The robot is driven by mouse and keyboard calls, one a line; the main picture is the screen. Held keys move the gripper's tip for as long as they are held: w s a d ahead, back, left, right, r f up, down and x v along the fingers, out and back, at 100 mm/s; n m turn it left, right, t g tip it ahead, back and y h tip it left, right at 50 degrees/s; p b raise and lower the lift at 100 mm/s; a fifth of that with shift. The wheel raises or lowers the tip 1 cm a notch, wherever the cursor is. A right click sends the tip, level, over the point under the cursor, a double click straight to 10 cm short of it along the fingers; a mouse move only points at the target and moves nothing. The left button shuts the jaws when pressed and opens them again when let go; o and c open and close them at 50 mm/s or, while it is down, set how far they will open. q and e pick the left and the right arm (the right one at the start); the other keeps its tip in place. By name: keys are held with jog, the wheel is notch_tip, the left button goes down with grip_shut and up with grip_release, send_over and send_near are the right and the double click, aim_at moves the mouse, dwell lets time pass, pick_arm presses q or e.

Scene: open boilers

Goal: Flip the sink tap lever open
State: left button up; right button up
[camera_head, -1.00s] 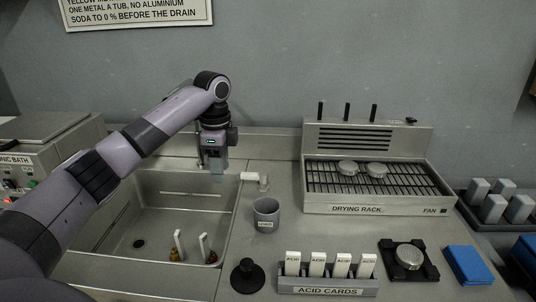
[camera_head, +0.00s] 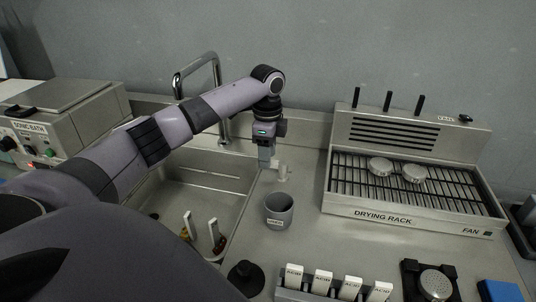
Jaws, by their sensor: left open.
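The sink tap is a chrome curved spout (camera_head: 216,80) rising behind the sink (camera_head: 205,166). The pale tap lever (camera_head: 283,171) stands on a short post on the counter, right of the sink's back right corner. My left gripper (camera_head: 265,163) points down just left of the lever's end. Its fingers overlap the lever's near region in the picture, and I cannot tell whether they touch it. The gripper is open with nothing seen between its fingers. My right gripper is not in view.
A grey cup (camera_head: 279,212) stands in front of the lever. The drying rack (camera_head: 408,190) is to the right, and the sonic bath (camera_head: 62,118) to the left. Acid cards (camera_head: 321,281) and a black knob (camera_head: 246,276) are at the front. Two white-handled items stand in the sink.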

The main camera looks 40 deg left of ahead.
pick_arm(q)
jog(key=shift+f, duration=0.55)
grip_shut()
jog(key=n, duration=0.2)
jog(key=s+d+n, duration=0.1)
jog(key=shift+n, duration=0.4)
jog(key=n, duration=0.1)
jog(key=d+n, duration=0.1)
jog(key=n, duration=0.1)
jog(key=s+n, duration=0.1)
jog(key=n, duration=0.1)
jog(key=shift+d+r, duration=0.1)
jog(key=shift+d, duration=0.25)
jog(key=n, duration=0.1)
jog(key=d+n, duration=0.1)
jog(key=n, duration=0.3)
jog(key=shift+d, duration=0.3)
jog(key=shift+w+d+n, duration=0.1)
jog(key=shift+d+n, duration=0.25)
jog(key=shift+n, duration=0.7)
jog(key=shift+w+d+n, duration=0.1)
jog(key=shift+d+n, duration=0.2)
jog(key=shift+n, duration=0.75)
